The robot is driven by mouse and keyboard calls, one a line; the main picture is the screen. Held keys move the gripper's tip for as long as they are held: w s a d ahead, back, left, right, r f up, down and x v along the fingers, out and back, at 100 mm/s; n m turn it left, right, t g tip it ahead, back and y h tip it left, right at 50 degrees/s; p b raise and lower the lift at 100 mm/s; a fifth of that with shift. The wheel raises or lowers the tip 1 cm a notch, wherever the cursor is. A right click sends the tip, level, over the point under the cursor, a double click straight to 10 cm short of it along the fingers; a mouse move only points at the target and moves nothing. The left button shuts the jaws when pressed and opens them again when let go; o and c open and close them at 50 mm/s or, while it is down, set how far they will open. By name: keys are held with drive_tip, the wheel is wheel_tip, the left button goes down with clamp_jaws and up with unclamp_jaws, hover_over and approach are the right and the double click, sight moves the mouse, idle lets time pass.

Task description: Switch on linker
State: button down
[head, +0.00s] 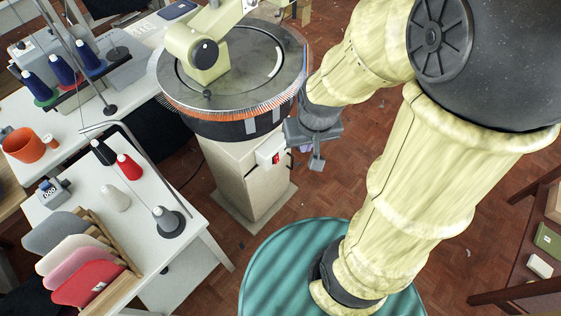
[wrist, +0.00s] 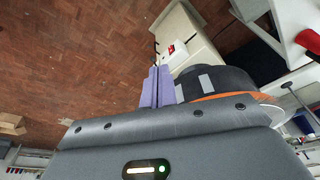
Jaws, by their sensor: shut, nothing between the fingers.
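The linker (head: 230,70) is a round dial machine with an orange-edged ring of points and a dark drum, on a beige pedestal (head: 240,180). A white switch box (head: 268,152) with a red switch (head: 276,158) is on the pedestal's side. The wrist view also shows the switch box (wrist: 179,53) and its red switch (wrist: 171,48), beyond the fingertips. My gripper (head: 304,149) is right of the box, beside the drum, with a gap to the switch. Its pale purple fingers (wrist: 157,72) are shut and empty. Whether the switch is on or off cannot be told.
A white table (head: 150,220) at left holds thread cones (head: 130,166) and a rack of coloured knit pieces (head: 80,265). The drum (wrist: 215,85) overhangs close beside my fingers. The parquet floor (head: 330,190) right of the pedestal is clear.

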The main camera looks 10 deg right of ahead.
sight(277, 159)
drive_tip(key=shift+s, duration=0.1)
drive_tip(key=w+d+f+m+t+y+b, duration=0.1)
drive_tip(key=w+d+f+m+b, duration=0.1)
drive_tip(key=f+b, duration=0.4)
drive_tip(key=w+d+f+m+t+y+b, duration=0.2)
drive_tip(key=w+f+m+b, duration=0.3)
drive_tip(key=f, duration=1.1)
drive_tip(key=w+d+f+m+t+y+b, duration=0.1)
drive_tip(key=w+d+f+m+y+b, duration=0.1)
drive_tip(key=w+f+b, duration=0.3)
wheel_tip(277, 159, down, 7)
drive_tip(key=m+b, duration=0.1)
drive_tip(key=b, duration=0.3)
drive_tip(key=shift+w+d+r+m+t, duration=0.2)
drive_tip(key=shift+m+t, duration=0.1)
drive_tip(key=shift+m, duration=0.1)
drive_tip(key=shift+a, duration=0.1)
drive_tip(key=w+a+r+b+x, duration=0.1)
drive_tip(key=b+x, duration=0.2)
drive_tip(key=x, duration=1)
drive_tip(key=shift+r, duration=0.3)
